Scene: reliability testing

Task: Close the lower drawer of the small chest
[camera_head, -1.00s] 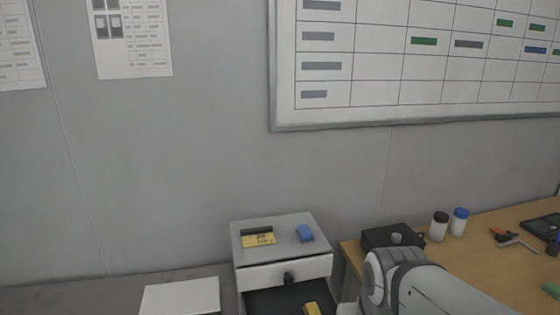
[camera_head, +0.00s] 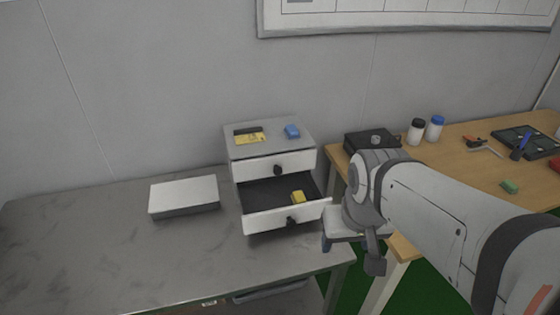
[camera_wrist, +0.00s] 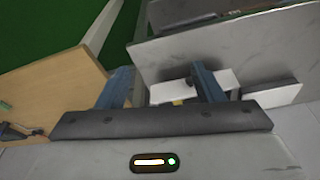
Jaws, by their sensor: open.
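The small grey-and-white chest (camera_head: 241,155) stands on the grey table. Its lower drawer (camera_head: 262,222) is pulled out, with a yellow block (camera_head: 298,197) inside near the right. The upper drawer (camera_head: 252,167) is shut. My gripper (camera_head: 342,240) is just right of the lower drawer's front, near its right end, pointing down; the arm partly hides it. In the wrist view my gripper (camera_wrist: 162,78) has its two fingers spread, with part of a white surface and a bit of yellow showing beyond and between them. I cannot tell whether it touches the drawer.
A blue block (camera_head: 292,131) and a yellow-and-black item (camera_head: 249,136) lie on the chest. A white box (camera_head: 183,196) lies left of it. The wooden table (camera_head: 470,170) at right holds a black box (camera_head: 371,142), two jars and tools. The grey table's front left is clear.

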